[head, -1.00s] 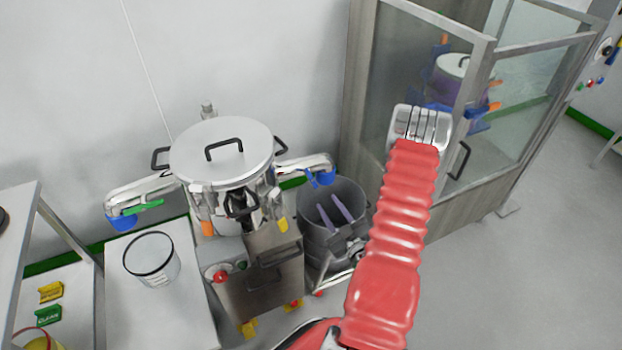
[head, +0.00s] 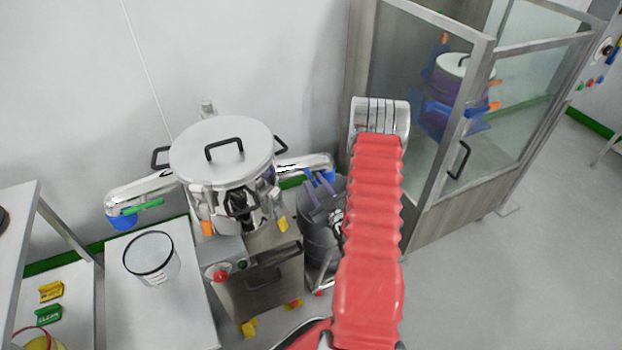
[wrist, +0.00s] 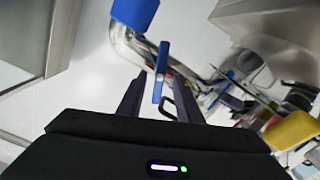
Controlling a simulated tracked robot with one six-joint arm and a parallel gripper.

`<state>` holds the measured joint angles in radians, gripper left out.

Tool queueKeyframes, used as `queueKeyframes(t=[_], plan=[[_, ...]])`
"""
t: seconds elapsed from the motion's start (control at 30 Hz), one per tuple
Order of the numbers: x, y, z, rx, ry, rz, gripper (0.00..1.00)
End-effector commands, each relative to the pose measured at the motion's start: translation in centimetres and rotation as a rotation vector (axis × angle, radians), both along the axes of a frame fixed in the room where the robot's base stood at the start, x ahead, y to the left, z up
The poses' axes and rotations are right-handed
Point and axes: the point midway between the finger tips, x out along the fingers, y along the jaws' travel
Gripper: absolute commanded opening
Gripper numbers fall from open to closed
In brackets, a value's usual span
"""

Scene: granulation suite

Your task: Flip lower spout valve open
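A steel vessel (head: 222,150) with a white lid has a spout on each side. The right spout (head: 305,163) has a blue mouth and a blue valve lever; in the wrist view the blue mouth (wrist: 133,12) is at the top and the blue lever (wrist: 161,72) stands below it. The left spout (head: 140,192) has a green lever (head: 146,206) and a blue mouth. My gripper (wrist: 160,92) is open, its two dark fingers apart with the blue lever showing between them. I cannot tell whether they touch it. In the head view my red arm partly hides the gripper's surroundings.
A grey bin (head: 316,236) stands below the right spout, partly hidden by my arm. A glass-panelled booth (head: 425,215) rises to the right. A clear container (head: 151,262) sits on a white table at the left. A steel control box (head: 262,280) is below the vessel.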

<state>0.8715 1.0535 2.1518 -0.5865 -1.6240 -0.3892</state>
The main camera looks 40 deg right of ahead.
Motion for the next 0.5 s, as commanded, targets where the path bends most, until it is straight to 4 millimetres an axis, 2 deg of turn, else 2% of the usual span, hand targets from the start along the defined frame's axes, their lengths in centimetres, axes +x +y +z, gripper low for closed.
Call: queueKeyframes(t=[0.2, 0.5], plan=[[2.5, -0.7, 0.0, 0.000, -0.001, 0.001, 0.32], [3.1, -0.9, 0.0, 0.001, 0.000, 0.000, 0.32]])
